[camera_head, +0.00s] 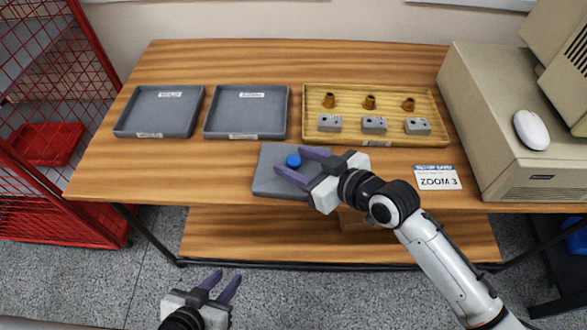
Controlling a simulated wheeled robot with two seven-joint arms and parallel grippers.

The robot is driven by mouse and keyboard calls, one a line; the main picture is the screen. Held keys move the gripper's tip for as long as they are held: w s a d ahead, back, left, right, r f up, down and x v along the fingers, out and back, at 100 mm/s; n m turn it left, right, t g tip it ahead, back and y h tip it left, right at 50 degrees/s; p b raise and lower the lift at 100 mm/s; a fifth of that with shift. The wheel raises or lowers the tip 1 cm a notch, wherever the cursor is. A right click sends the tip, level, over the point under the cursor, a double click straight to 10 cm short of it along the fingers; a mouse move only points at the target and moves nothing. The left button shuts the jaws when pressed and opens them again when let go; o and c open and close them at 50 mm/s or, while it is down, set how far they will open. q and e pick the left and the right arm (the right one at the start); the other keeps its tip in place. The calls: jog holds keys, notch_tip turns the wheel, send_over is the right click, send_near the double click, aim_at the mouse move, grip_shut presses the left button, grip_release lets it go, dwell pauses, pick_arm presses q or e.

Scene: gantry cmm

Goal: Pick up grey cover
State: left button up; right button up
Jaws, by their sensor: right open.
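The grey cover (268,185) is a flat plate with a round blue knob (293,160) on top, at the front edge of the wooden table. My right gripper (289,160) is over the cover with its purple fingers apart. The knob shows between the fingers, near the tips; I cannot tell whether they touch it. The right part of the cover is hidden by this gripper. My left gripper (226,276) is low at the bottom of the view, in front of the table, open and empty.
Two empty grey trays (163,128) (248,131) stand behind and left of the cover. A wooden tray (342,91) holds grey blocks and brass-coloured parts. A label card (437,178) and a beige computer case (465,110) with a mouse (531,130) are to the right. The table's left front is clear.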

jog(key=shift+x, duration=0.8)
jog(key=c, duration=1.2)
